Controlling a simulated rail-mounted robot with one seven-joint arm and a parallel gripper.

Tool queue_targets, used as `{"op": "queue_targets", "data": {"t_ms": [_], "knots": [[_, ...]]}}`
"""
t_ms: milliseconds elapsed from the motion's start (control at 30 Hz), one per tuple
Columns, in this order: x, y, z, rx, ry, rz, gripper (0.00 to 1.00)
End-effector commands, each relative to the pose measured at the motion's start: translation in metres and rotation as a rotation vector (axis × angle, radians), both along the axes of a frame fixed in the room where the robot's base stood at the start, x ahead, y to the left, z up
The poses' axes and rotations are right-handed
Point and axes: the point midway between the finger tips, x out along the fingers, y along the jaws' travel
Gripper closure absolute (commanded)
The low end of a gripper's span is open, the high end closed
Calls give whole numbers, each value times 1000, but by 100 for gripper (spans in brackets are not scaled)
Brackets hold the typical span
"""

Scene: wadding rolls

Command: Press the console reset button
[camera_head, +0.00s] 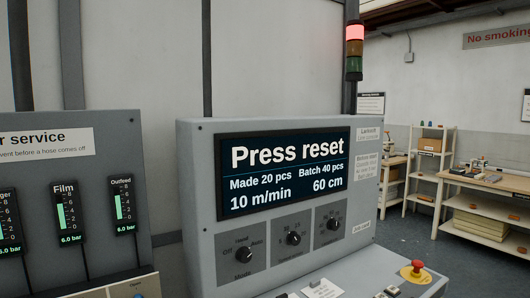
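The grey console (196,210) stands in the middle, its dark screen (283,170) reading "Press reset", "Made 20 pcs", "Batch 40 pcs", "10 m/min" and "60 cm". Three dark rotary knobs sit below the screen, the left one (244,254) marked "Mode". On the sloped lower ledge are a red mushroom button on a yellow base (417,266) and small controls (391,290) at the bottom edge. The ledge is partly cut off by the frame, and I cannot tell which control is the reset button. My gripper is not in view.
A signal tower (355,50) behind the console shows its red top lamp lit. A service panel (120,170) with several pressure gauges stands at the left. Shelves (430,165) and a wooden workbench (490,182) stand at the right, with open floor (405,240) before them.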

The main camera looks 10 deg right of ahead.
Motion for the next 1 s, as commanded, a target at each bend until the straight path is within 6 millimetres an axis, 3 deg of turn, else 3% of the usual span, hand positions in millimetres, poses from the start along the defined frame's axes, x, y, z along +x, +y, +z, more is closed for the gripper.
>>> {"op": "queue_targets", "data": {"t_ms": [33, 133, 167, 1000], "knots": [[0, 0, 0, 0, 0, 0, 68], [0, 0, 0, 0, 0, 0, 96], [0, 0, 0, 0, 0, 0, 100], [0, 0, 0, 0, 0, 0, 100]]}}
